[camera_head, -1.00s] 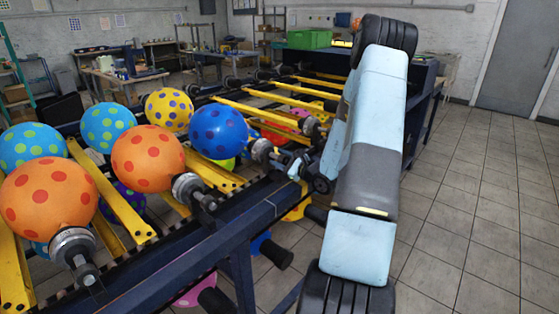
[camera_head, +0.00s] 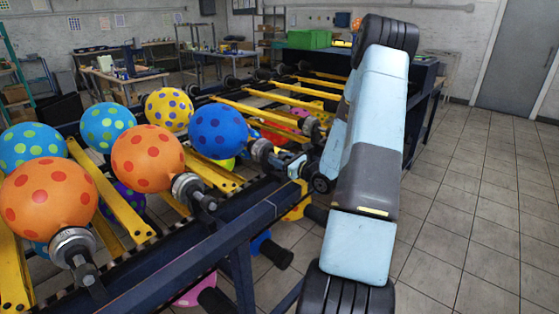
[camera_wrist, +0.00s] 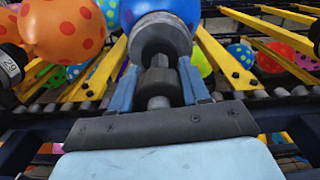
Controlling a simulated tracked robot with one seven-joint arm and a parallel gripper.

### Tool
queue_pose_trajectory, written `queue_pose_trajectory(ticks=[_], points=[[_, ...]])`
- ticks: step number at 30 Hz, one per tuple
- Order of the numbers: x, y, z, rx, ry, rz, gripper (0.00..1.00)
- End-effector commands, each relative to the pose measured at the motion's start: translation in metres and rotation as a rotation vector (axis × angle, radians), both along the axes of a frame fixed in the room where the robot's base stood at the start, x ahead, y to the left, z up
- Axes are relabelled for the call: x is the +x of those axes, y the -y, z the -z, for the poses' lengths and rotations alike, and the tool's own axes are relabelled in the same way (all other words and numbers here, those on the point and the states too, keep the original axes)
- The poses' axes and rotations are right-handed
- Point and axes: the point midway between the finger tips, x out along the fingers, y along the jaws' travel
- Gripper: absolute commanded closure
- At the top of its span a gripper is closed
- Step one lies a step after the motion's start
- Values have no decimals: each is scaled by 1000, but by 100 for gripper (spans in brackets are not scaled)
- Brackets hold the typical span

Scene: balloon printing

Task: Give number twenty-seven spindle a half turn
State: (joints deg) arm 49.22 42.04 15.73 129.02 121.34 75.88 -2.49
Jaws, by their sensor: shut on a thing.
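A blue balloon with dark blue dots (camera_head: 218,131) sits on the end of a grey metal spindle (camera_head: 262,152). The same spindle (camera_wrist: 160,38) fills the top middle of the wrist view, with the blue balloon (camera_wrist: 178,8) beyond it. My gripper (camera_wrist: 157,80) has its two blue fingers on either side of the spindle's dark knob and is shut on it. In the head view my gripper (camera_head: 290,163) is small and partly hidden by my wrist. No number is readable on the held spindle.
An orange balloon with red dots (camera_head: 148,152) sits on the neighbouring spindle. Yellow bars (camera_head: 265,108) run between the spindles. The dark blue frame rail (camera_head: 230,220) lies below my gripper. Open tiled floor (camera_head: 480,200) is at right.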

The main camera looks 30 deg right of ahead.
Motion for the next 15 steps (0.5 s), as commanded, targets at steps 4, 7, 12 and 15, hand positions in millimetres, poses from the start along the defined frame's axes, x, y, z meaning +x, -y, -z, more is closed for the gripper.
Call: queue_pose_trajectory(ticks=[4,7,12,15], points=[[-1,-2,2,132,-52,-3,84],[-1,-1,2,220,-85,-3,84],[-1,-1,2,373,-140,-2,84],[-1,0,2,462,-172,-1,84]])
